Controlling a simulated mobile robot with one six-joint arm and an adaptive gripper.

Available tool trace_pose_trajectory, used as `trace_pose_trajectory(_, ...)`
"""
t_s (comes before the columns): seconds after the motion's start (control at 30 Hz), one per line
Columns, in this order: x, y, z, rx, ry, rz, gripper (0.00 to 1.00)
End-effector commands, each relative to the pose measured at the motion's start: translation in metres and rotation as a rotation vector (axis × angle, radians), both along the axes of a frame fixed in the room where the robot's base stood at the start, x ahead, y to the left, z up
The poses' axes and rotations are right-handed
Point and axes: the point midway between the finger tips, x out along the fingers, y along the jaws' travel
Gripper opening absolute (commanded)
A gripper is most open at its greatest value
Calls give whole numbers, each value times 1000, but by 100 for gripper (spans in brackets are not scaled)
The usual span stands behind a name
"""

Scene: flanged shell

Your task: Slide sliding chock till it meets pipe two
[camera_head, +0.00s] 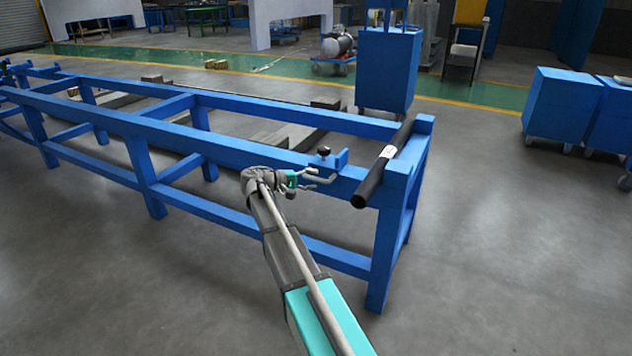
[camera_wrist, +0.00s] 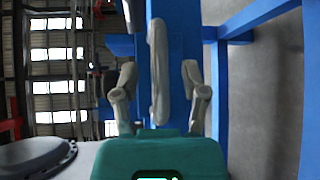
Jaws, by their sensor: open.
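The sliding chock (camera_head: 341,160) is a small blue block with a black knob on the near rail of a blue frame. A black pipe (camera_head: 369,186) with a white label lies across the frame's right end; the label is unreadable. A short stretch of rail separates chock and pipe. My gripper (camera_head: 320,176) is open at the near side of the rail, just below and in front of the chock, with nothing held. In the wrist view its grey fingers (camera_wrist: 160,92) are spread in front of blue metal. I cannot tell there which blue part is the chock.
The long blue frame (camera_head: 240,158) runs from the far left to the right end, with legs and lower bars. A blue cabinet (camera_head: 388,75) stands behind it. More blue cabinets (camera_head: 562,105) stand at right. The floor right of the frame is clear.

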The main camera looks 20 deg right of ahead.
Motion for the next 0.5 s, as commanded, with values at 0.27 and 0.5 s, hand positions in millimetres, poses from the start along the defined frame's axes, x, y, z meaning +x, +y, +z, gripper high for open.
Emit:
trace_pose_trajectory(0.27,-2,-13,-2,0,0,1,57)
trace_pose_trajectory(0.5,-2,-13,-2,0,0,2,57)
